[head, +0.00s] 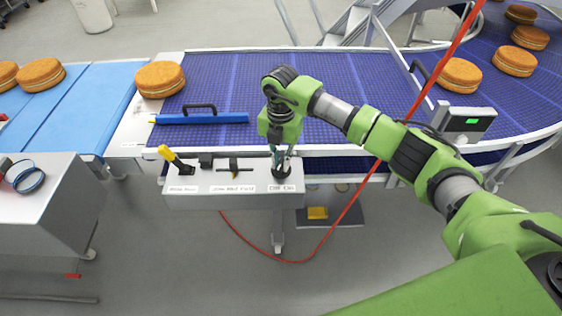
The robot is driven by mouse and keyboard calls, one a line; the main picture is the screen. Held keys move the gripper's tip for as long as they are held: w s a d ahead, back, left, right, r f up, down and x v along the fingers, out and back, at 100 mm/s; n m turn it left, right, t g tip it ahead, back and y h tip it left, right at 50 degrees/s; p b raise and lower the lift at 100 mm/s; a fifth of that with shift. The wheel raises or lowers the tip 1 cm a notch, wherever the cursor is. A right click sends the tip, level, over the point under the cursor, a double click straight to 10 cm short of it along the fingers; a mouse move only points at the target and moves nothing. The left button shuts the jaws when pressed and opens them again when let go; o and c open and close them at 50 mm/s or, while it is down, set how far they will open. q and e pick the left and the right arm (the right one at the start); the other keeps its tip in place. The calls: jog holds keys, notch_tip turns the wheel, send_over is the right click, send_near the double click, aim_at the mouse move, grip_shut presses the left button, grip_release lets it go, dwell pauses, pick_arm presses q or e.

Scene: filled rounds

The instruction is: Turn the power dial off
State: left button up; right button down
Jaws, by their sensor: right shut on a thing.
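A grey control box (232,201) stands at the front edge of the conveyor, with white labels along its top. The power dial (282,174), small and dark, sits at the box's right end, partly hidden by the fingers. My right gripper (280,162) points down onto it and is shut on the dial. The dial's exact setting cannot be read. My left gripper is not in view.
A yellow-handled lever (168,154) and dark fittings are on the same box. A blue bar with a black handle (200,118) lies on the blue conveyor. Round cakes (160,79) rest on the belts. A red cable passes close to my right arm.

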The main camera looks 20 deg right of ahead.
aim_at(281, 163)
jog(key=shift+m, duration=0.8)
jog(key=shift+w, duration=0.1)
jog(key=c, duration=2)
grip_release()
jog(key=shift+c, duration=0.2)
jog(key=shift+r, duration=0.1)
notch_tip(281, 163, up, 12)
